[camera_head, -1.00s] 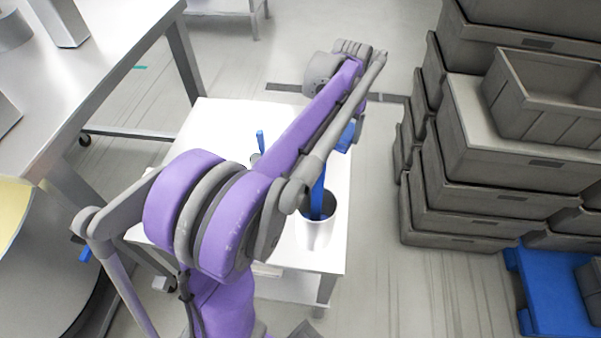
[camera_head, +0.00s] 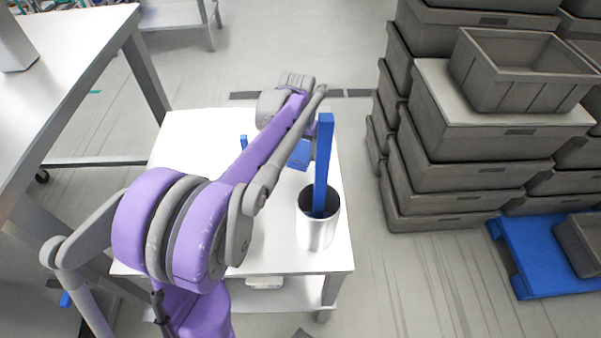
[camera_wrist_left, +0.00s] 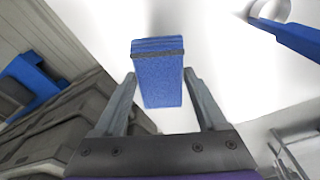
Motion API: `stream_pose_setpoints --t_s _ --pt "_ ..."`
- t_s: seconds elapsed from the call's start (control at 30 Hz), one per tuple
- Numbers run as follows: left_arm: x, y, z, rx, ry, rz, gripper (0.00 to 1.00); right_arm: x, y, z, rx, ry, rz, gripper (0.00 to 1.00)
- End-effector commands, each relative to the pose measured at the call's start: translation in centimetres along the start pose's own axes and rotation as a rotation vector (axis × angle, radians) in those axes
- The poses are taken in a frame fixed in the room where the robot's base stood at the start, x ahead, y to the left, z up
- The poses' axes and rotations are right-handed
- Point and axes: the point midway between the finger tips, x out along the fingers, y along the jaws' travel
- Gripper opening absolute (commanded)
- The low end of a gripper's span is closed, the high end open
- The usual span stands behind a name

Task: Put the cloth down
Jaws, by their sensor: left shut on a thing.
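The cloth is a blue, folded, block-like piece with a dark band (camera_wrist_left: 158,82), between the two fingers of my left gripper (camera_wrist_left: 159,74) in the left wrist view. My left gripper is shut on it. In the head view the cloth (camera_head: 300,156) shows beyond my purple forearm, over the far right part of the white table (camera_head: 185,130). My arm hides the left fingers there. I cannot tell whether the cloth touches the tabletop. My right gripper is not in view.
A metal cup (camera_head: 318,232) holding a tall blue bar (camera_head: 323,165) stands at the table's right side, near the cloth. A small blue piece (camera_head: 243,142) shows left of my forearm. Stacked grey crates (camera_head: 450,170) stand to the right. The table's far left is clear.

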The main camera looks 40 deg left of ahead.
Motion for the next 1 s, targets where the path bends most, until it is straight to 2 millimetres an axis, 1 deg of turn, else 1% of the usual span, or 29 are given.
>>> stream_pose_setpoints --t_s 0.03,0.1,0.2,0.37,0.5,0.57,0.93,0.97,1.0 --pt "1.1 0.0 0.1 0.000 0.000 0.000 0.13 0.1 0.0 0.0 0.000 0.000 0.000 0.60" --pt "2.2 0.0 0.2 0.000 0.000 0.000 0.13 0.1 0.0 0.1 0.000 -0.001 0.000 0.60" --pt "3.3 0.0 0.3 0.000 0.000 0.000 0.13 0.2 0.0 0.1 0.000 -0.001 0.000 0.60" --pt "4.5 0.0 0.5 0.000 0.000 0.000 0.13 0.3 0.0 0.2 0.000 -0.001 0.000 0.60" --pt "6.5 0.0 0.7 0.000 0.000 0.000 0.13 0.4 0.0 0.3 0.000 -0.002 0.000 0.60" --pt "7.2 0.0 0.8 0.000 0.000 0.000 0.13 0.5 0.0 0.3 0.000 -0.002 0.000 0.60" --pt "7.7 0.0 0.9 0.000 0.000 0.000 0.13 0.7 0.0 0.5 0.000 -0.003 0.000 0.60" --pt "7.7 0.0 0.9 0.000 0.000 0.000 0.77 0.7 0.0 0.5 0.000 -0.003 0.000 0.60" --pt "7.6 0.0 0.9 0.000 0.000 0.000 0.85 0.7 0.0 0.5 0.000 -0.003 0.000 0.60"
